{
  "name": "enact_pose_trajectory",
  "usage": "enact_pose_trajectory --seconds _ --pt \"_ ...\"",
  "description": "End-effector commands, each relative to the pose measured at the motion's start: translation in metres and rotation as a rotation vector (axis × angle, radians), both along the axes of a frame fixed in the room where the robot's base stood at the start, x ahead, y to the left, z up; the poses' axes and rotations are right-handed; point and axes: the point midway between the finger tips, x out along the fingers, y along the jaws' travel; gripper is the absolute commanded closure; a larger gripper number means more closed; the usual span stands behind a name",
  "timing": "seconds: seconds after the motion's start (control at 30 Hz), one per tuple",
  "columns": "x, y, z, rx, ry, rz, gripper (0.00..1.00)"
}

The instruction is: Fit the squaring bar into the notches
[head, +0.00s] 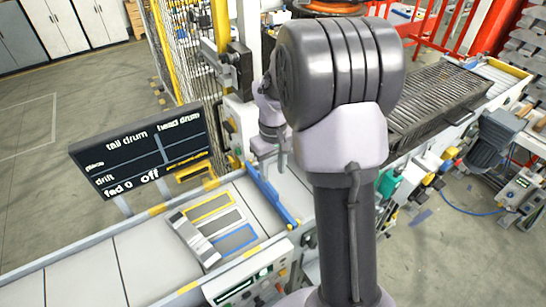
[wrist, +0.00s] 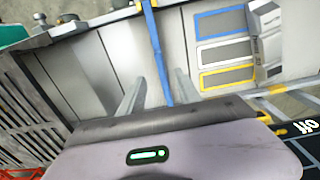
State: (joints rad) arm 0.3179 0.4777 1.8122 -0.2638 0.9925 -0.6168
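The squaring bar (head: 271,194) is a thin blue bar lying across the pale belt, from its far side to its near edge. It also shows in the wrist view (wrist: 157,45), running down from the top edge. My gripper (head: 271,168) is above the bar's far end. In the wrist view my gripper (wrist: 160,85) is open, its two grey fingers apart, with the bar showing between them. I cannot tell how high the fingers are above the bar or whether they touch it. The notches are too small to make out.
A black display (head: 143,158) reading "fed 0 Off" stands at the belt's far side. A dark roller conveyor (head: 435,100) is at right. The belt's left part is clear.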

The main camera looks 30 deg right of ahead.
Motion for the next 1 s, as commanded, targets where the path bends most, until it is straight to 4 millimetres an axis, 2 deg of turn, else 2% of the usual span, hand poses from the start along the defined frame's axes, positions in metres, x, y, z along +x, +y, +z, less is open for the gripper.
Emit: enact_pose_trajectory --seconds 0.03,0.1,0.23,1.0 --pt "0.000 0.000 0.014 -0.001 -0.002 -0.001 0.60" --pt "0.000 0.000 0.026 -0.001 -0.002 0.000 0.60" --pt "0.000 0.000 0.036 0.000 0.000 0.000 0.60" --pt "0.000 0.000 0.037 0.000 0.000 0.000 0.60"
